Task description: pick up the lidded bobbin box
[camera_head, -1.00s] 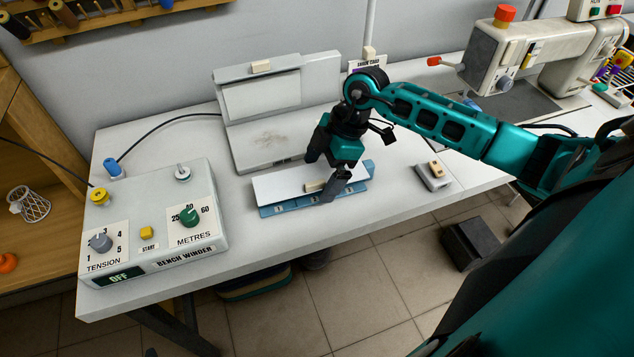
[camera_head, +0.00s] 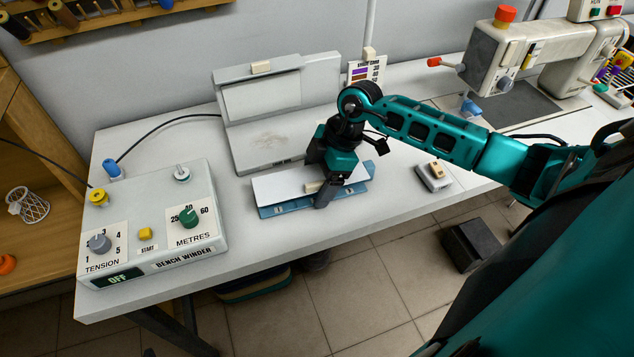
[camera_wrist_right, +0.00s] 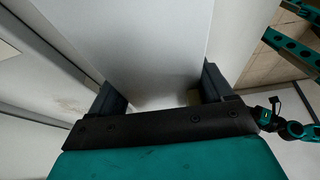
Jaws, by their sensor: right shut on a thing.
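The bobbin box is long and flat, with a white lid (camera_head: 280,187) over a blue tray (camera_head: 270,211), and lies on the white bench. A small cream block (camera_head: 313,187) shows on its lid beside the fingers. My right gripper (camera_head: 322,185) is down over the box from above, its fingers shut across the box's width. In the right wrist view the pale lid (camera_wrist_right: 150,45) runs between the two fingers (camera_wrist_right: 163,95). My left gripper is not in view.
A bench winder (camera_head: 150,225) with knobs stands at the left. An open grey case (camera_head: 262,140) is close behind the box. A small grey block (camera_head: 433,178) lies to the right, and a sewing machine (camera_head: 520,50) stands at the back right.

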